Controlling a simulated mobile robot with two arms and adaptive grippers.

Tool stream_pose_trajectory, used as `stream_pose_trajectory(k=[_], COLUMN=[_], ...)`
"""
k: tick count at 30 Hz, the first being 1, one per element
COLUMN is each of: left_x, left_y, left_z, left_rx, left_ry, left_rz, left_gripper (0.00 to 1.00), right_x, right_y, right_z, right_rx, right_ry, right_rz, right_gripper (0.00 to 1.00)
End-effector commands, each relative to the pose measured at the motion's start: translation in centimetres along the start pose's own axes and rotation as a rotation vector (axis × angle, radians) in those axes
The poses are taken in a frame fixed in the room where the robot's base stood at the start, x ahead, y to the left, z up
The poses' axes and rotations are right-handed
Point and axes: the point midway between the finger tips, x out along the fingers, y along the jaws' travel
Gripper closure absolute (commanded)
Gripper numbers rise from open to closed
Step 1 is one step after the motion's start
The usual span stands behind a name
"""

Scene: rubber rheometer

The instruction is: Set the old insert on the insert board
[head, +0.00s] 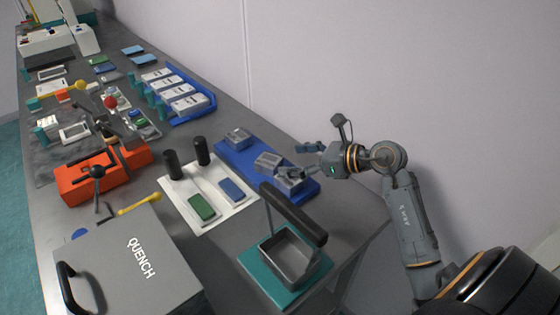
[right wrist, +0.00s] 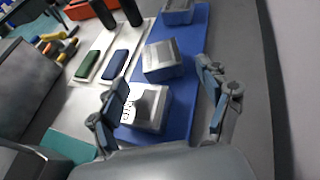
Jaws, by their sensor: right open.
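The insert board (head: 225,149) is a long blue board on the bench, and three grey metal inserts sit on it in a row. The nearest insert (head: 288,183) is at the board's right end and seems to be the old one; its dark label is only partly legible in the right wrist view (right wrist: 150,105). It rests on the blue surface. My right gripper (head: 300,160) is open above and around this insert. In the right wrist view its fingers (right wrist: 163,100) stand apart on either side of it, with a clear gap on the right. My left gripper is out of view.
A white plate (head: 222,208) with green and blue blocks and two black posts lies beside the board. A handled metal tray on a teal mat (head: 254,263) stands in front. The QUENCH box (head: 125,265) is at front left. The wall is close behind the board.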

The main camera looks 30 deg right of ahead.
Motion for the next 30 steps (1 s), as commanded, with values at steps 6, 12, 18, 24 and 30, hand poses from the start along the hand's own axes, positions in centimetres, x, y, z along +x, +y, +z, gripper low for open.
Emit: stream_pose_trajectory(k=[6, 12, 18, 24, 30], left_x=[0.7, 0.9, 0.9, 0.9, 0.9], left_y=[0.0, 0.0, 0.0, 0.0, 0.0], left_z=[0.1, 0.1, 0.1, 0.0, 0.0], left_rx=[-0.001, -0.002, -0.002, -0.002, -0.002], left_ry=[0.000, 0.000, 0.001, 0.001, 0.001], left_rz=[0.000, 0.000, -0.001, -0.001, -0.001], left_gripper=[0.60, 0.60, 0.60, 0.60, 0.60], right_x=[-4.2, -6.1, -6.4, -6.3, -6.3], right_y=[0.0, 0.1, 0.1, 0.0, 0.0], right_z=[-0.2, -0.1, 0.0, 0.0, 0.1], right_rx=[-0.002, 0.000, -0.001, -0.001, -0.001], right_ry=[0.003, 0.001, 0.000, 0.000, 0.000], right_rz=[-0.001, 0.001, 0.001, 0.001, 0.001], right_gripper=[0.22, 0.22, 0.22, 0.22, 0.22])
